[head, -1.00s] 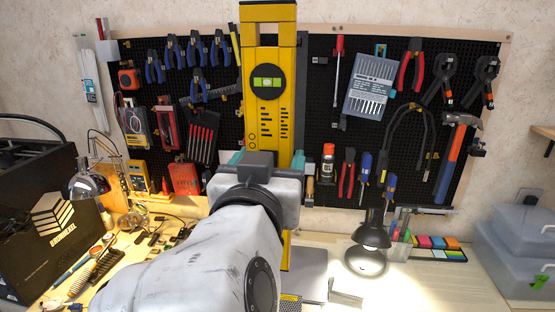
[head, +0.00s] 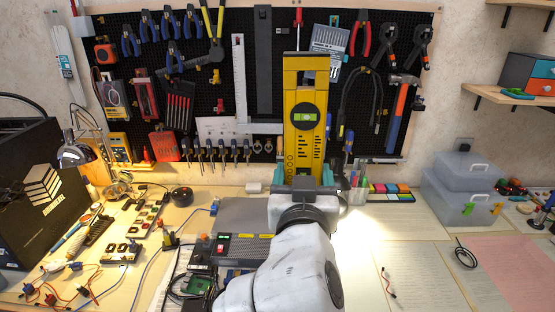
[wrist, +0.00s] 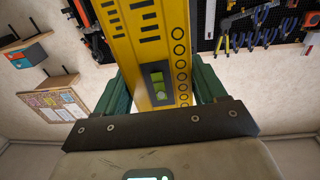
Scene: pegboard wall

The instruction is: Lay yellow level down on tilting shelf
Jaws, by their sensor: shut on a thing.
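The yellow level (head: 306,140) stands upright in front of the pegboard in the head view, its round green vial facing me. My gripper (head: 304,178) is shut on its lower part. In the wrist view the level (wrist: 148,35) runs up between the green fingers of my gripper (wrist: 161,90), with a small green vial near the grip. A wooden wall shelf (head: 490,95) is at the right in the head view, with a drawer box on it. Another shelf edge (head: 515,3) shows above it. I cannot tell which is the tilting shelf.
The pegboard (head: 345,100) full of tools is behind the level. A grey lidded box (head: 462,190) stands on the bench below the shelves. A black printer-like box (head: 30,195) is at the left. Papers (head: 425,255) cover the fairly open right side of the bench.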

